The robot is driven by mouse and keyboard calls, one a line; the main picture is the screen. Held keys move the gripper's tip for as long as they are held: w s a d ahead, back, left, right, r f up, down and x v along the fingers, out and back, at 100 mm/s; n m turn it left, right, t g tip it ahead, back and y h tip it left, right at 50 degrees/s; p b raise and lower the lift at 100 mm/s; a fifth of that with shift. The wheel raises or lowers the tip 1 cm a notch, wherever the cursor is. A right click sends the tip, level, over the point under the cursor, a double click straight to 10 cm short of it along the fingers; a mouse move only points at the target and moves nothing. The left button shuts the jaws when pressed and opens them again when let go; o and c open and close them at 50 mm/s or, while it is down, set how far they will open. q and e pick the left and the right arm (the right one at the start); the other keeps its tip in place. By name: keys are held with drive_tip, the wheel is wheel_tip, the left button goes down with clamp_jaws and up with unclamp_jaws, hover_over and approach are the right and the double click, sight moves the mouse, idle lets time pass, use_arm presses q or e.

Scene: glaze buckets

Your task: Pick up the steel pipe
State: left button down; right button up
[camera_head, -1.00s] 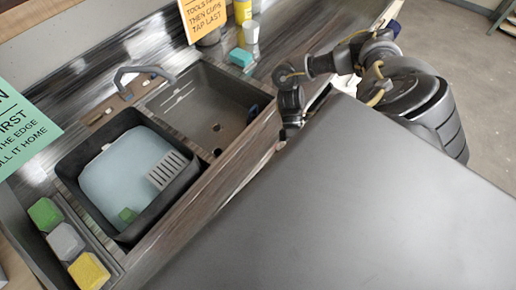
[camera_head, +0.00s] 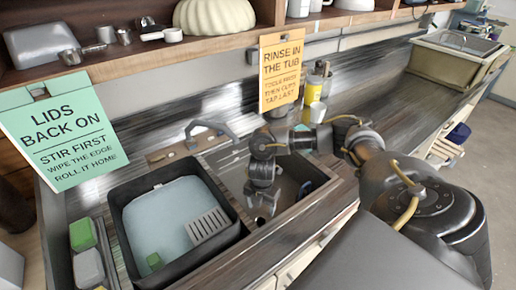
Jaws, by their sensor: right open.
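I cannot make out a loose steel pipe in this view. A grey curved tap (camera_head: 208,128) stands behind the sink. My right gripper (camera_head: 262,212) hangs over the grey sink basin (camera_head: 238,172), pointing down, with its jaws open and nothing seen between them. The arm and gripper hide part of the basin. A small dark blue thing (camera_head: 305,188) shows at the basin's right side. My left gripper is out of view.
A yellow bottle (camera_head: 312,90) and orange sign (camera_head: 281,75) stand behind. A shelf (camera_head: 150,52) overhangs the counter.

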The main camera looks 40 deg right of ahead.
sight(260, 221)
wheel_tip(260, 221, down, 5)
drive_tip(key=shift+w+r, duration=0.1)
drive_tip(key=shift+a+f+p, duration=0.1)
drive_tip(key=shift+f+p, duration=0.2)
drive_tip(key=shift+p, duration=0.05)
wheel_tip(260, 221, down, 4)
drive_tip(key=shift+r+p, duration=0.2)
drive_tip(key=shift+p, duration=0.35)
drive_tip(key=shift+f, duration=0.6)
drive_tip(key=c, duration=1.1)
